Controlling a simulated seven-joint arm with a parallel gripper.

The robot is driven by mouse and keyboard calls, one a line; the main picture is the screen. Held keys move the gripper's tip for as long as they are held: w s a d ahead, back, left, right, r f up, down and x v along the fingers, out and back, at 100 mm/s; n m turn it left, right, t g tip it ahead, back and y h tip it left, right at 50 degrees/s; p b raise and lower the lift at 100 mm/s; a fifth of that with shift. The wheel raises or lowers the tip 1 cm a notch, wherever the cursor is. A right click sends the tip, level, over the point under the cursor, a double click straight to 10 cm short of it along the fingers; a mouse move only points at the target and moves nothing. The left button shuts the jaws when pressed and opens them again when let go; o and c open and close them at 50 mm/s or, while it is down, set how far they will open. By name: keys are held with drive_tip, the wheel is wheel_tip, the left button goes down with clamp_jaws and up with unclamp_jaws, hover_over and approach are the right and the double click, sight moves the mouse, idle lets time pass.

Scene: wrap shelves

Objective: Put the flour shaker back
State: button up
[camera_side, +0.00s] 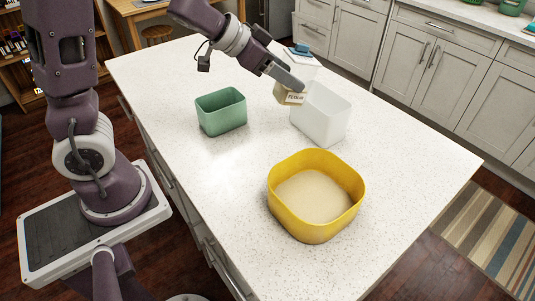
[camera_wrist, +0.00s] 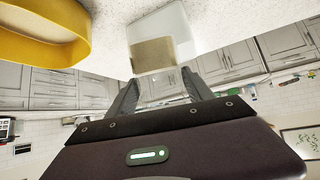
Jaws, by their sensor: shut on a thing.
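The flour shaker (camera_side: 291,98), a small tan container with a FLOUR label, is held in my gripper (camera_side: 287,83). It looks slightly tilted and overlaps the upper left rim of an open white bin (camera_side: 327,121). I cannot tell whether it is over the bin's opening or just beside it. In the wrist view the shaker (camera_wrist: 154,55) sits at the fingertips of my gripper (camera_wrist: 160,85), with the white bin (camera_wrist: 155,22) beyond it. The fingers hide part of the shaker in the side view.
A green open bin (camera_side: 221,112) stands left of the white bin. A yellow tub (camera_side: 316,228) of pale flour-like material stands in front. A white container with a blue top (camera_side: 303,57) is behind my gripper. The speckled countertop (camera_side: 412,165) is clear at right.

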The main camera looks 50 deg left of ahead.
sight(277, 88)
drive_tip(key=s+f+m+h, duration=0.1)
drive_tip(key=s+a+f+m, duration=0.1)
drive_tip(key=shift+s+f+h, duration=0.15)
drive_tip(key=shift+f+h, duration=0.25)
drive_tip(key=s+d+m+g+h, duration=0.1)
drive_tip(key=s+m+g+h, duration=0.6)
drive_tip(key=s, duration=0.9)
wheel_tip(277, 88, down, 9)
drive_tip(key=shift+w+d+f+m+t+h, duration=0.15)
drive_tip(key=shift+m+t+h, duration=0.35)
drive_tip(key=shift+m+t, duration=0.45)
drive_tip(key=o, duration=1.7)
